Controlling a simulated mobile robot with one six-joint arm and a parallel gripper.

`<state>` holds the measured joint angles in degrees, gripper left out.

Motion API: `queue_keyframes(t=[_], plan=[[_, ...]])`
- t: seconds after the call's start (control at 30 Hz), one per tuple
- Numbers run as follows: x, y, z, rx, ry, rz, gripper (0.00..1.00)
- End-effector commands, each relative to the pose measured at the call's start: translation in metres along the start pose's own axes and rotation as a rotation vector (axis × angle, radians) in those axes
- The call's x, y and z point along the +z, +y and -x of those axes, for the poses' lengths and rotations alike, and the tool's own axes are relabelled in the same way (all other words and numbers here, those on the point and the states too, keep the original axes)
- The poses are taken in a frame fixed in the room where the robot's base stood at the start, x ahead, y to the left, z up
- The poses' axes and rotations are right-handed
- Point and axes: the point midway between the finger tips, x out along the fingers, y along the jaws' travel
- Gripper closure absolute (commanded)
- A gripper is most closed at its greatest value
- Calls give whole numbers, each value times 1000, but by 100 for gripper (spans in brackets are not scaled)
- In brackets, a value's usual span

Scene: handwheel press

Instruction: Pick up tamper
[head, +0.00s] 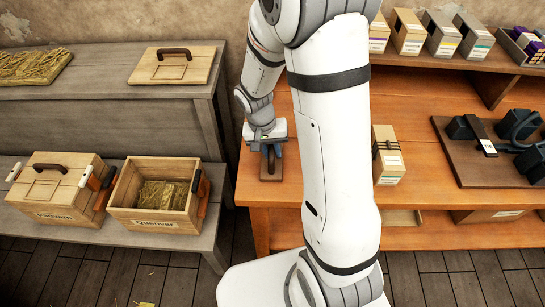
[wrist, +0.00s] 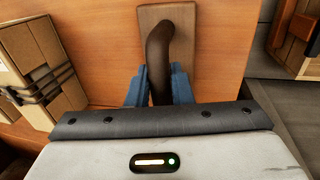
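The tamper, a narrow brown wooden plate (head: 271,172) with a dark curved handle, lies at the left end of the orange table. In the wrist view its plate (wrist: 181,18) and dark handle (wrist: 158,50) show at the top middle. My gripper (head: 269,147) reaches down over it from above. In the wrist view the blue fingers of my gripper (wrist: 160,85) stand on either side of the handle, close against it with no clear gap. The lower end of the handle is hidden behind the gripper body. The plate appears to rest on the table.
A strapped cardboard box (head: 387,155) stands to the right on the orange table (head: 420,150). A dark board with black clamps (head: 485,150) lies farther right. On the grey bench at left are an open crate of straw (head: 150,222), a lidded crate (head: 58,208) and a loose lid (head: 178,65).

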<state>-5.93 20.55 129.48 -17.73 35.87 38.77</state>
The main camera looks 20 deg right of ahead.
Motion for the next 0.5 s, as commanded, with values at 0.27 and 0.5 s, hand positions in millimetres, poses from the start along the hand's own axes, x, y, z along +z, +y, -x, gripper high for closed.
queue_keyframes(t=[0.27, 0.5], plan=[[0, 0, 0, 0, 0, 1, 100], [0, 0, 2, 0, 1, 1, 100]])
